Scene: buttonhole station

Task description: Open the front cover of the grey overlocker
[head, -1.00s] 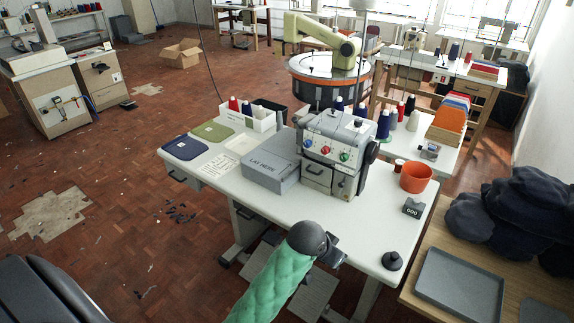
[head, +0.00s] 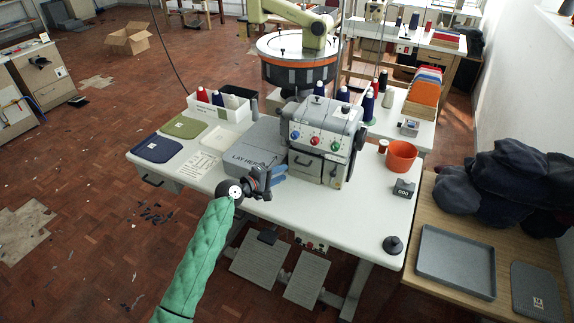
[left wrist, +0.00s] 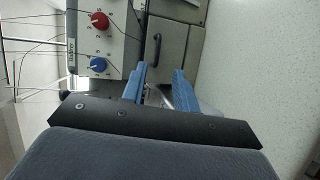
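The grey overlocker (head: 325,120) stands on the white table, with red, blue and green dials on its face. Its front cover (head: 326,172) is closed below the dials, and its dark handle (left wrist: 156,50) shows in the left wrist view. My left gripper (head: 280,173) is in front of the cover's left side, by the grey box. In the left wrist view, its blue fingers (left wrist: 160,80) stand apart with nothing held between them. The handle lies just beyond the fingertips, and I see no contact. My right gripper is out of view.
A grey "LAY HERE" box (head: 250,152) stands left of the overlocker. An orange bin (head: 401,157), a small "000" block (head: 403,189) and a black knobbed piece (head: 392,245) are to the right. The white tabletop (head: 345,218) in front is mostly clear.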

